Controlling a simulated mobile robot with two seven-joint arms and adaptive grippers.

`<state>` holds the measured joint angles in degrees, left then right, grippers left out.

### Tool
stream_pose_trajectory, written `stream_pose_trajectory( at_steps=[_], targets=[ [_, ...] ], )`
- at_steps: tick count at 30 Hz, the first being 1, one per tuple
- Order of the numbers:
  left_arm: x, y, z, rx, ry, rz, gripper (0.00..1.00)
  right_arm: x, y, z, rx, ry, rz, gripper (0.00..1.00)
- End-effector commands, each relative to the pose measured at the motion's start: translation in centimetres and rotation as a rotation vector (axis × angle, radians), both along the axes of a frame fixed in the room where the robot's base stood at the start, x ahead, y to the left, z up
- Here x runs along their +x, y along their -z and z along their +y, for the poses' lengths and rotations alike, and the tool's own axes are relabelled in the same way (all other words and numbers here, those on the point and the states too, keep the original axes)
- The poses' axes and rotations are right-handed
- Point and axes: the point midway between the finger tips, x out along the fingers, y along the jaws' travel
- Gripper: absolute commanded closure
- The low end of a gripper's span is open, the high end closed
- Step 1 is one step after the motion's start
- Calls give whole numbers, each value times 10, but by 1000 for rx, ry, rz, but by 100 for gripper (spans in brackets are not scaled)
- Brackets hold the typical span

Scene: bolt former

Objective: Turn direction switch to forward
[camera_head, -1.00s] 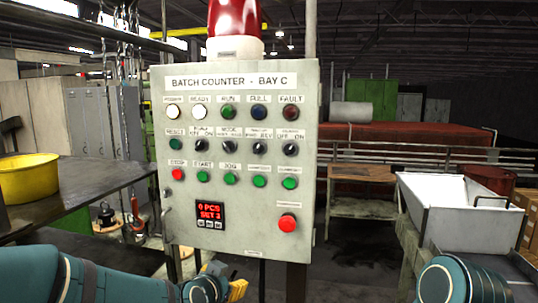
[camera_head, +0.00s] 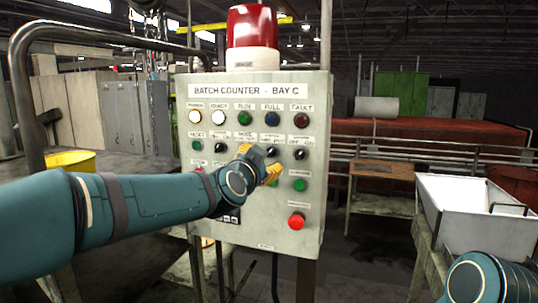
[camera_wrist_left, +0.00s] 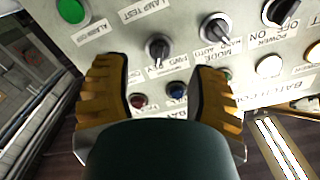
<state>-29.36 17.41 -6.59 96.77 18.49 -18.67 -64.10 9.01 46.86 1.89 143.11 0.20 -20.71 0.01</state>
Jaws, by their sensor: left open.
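The direction switch, a black rotary knob labelled FWD and REV, is in the second row of the panel. In the wrist view the direction switch (camera_wrist_left: 158,47) appears just beyond and between my left fingertips; its pointer setting is hard to read. In the head view the direction switch (camera_head: 271,152) shows just above my left fingers. My left gripper (camera_head: 272,174) has yellow fingers, held open and empty in front of the panel; the gap to the panel is hard to judge. The fingers also show in the wrist view (camera_wrist_left: 161,70). My right gripper is out of view.
The grey batch counter panel (camera_head: 258,255) carries neighbouring knobs, including the mode switch (camera_wrist_left: 216,28), plus buttons and lamps. A red stop button (camera_head: 296,221) is below right. A red beacon (camera_head: 252,27) tops it.

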Motion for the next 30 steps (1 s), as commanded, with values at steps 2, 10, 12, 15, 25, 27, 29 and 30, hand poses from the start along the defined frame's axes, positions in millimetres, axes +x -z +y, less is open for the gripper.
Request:
stream_pose_trajectory(
  at_steps=[2,10,12,15,25,27,29,30],
  targets=[
    [15,0,-5,1,-2,1,43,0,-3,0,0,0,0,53],
    [49,0,-15,0,-1,1,43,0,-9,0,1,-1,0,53],
    [53,0,-17,0,-1,1,43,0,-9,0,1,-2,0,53],
    [56,0,-18,-1,0,0,43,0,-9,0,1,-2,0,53],
    [56,0,-18,0,0,0,58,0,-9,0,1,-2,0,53],
    [56,0,-18,0,0,0,82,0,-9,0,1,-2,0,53],
    [56,0,-18,0,0,0,100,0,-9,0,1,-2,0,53],
    [56,0,-18,0,0,0,100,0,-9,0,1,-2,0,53]
  ],
)
